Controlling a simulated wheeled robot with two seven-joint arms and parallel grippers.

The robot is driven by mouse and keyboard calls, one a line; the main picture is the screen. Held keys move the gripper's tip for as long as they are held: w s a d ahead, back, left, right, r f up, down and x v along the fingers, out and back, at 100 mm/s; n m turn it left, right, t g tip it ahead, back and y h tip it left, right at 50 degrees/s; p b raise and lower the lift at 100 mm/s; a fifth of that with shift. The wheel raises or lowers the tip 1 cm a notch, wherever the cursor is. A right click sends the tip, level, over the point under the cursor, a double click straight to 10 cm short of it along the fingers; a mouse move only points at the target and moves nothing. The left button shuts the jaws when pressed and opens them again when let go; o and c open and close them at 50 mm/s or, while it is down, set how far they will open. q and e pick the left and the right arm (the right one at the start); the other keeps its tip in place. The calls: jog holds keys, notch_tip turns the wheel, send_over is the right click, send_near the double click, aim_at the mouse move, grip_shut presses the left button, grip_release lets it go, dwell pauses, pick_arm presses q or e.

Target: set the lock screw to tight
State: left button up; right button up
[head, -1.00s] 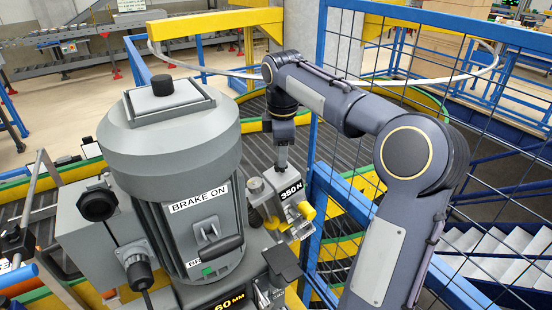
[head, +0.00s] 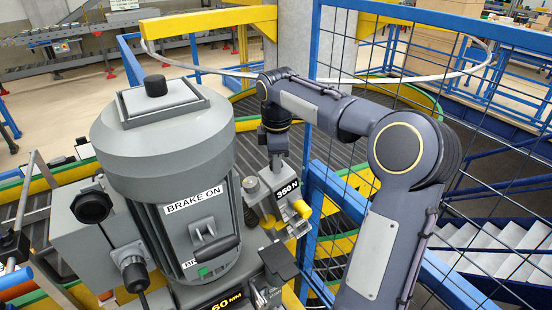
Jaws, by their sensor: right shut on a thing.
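My right gripper (head: 277,167) points down at the top of a small metal block with a "350 N" label (head: 287,188), beside the grey motor (head: 165,150). It is shut on a small part at the top of this block, which I take to be the lock screw; the fingers hide it, so its setting cannot be read. A yellow knob (head: 302,208) sticks out at the block's right end, and a grey knob (head: 250,184) sits at its left. My left gripper is not in view.
A blue mesh fence (head: 311,80) rises behind and right of my right arm. Dark conveyor rollers (head: 245,140) lie behind the motor. A black lever plate (head: 279,262) is below the block.

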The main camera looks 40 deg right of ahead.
jog(key=shift+m, duration=0.7)
jog(key=o, duration=1)
jog(key=r, duration=0.5)
jog(key=s+r, duration=0.1)
jog(key=r, duration=0.1)
jog(key=shift+a+r+b, duration=0.3)
jog(key=shift+a+r, duration=0.1)
